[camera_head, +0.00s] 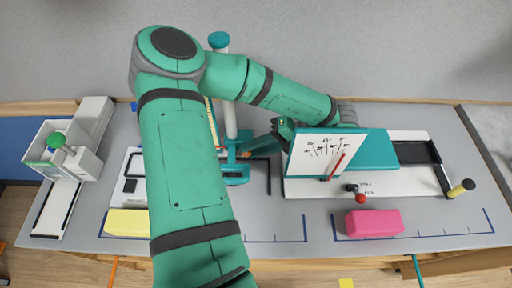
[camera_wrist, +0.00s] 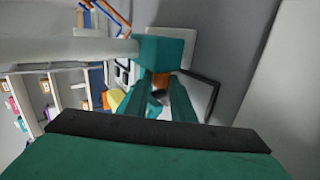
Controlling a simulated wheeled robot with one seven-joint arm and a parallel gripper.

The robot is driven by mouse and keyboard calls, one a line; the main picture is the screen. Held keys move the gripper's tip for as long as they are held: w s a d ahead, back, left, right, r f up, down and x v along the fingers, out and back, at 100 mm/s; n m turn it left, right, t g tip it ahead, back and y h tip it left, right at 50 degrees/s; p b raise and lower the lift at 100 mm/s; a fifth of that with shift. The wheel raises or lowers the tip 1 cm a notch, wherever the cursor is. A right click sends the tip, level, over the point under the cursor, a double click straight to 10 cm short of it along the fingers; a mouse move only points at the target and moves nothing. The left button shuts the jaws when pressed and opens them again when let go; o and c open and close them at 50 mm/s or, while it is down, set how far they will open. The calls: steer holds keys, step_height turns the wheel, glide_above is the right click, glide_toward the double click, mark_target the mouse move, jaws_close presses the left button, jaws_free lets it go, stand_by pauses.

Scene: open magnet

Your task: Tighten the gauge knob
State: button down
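A height gauge stands near the middle of the bench. It has a white column (camera_head: 229,110) with a teal top (camera_head: 218,40) and a teal block low on it (camera_head: 236,168). In the wrist view the gauge's teal block (camera_wrist: 162,52) sits at the column's end. My gripper (camera_head: 252,147) reaches left to the gauge's right side. In the wrist view its two dark teal fingers (camera_wrist: 163,82) stand apart. A small orange-brown part (camera_wrist: 160,93), perhaps the knob, shows in the gap. I cannot tell whether the fingers touch it. My arm hides part of the gauge.
A white panel with a red pointer (camera_head: 325,152) and a teal block (camera_head: 370,148) stand close to the right of my gripper. A pink block (camera_head: 374,223) and yellow block (camera_head: 126,222) lie in front. A white device (camera_head: 84,150) stands at left.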

steer(key=shift+d, duration=0.15)
steer(key=shift+d+f+y, duration=0.1)
steer(key=shift+f+y, duration=0.15)
steer(key=shift+y, duration=0.75)
steer(key=shift+f+y, duration=0.15)
steer(key=shift+y, duration=0.35)
steer(key=c, duration=1.5)
jaws_free()
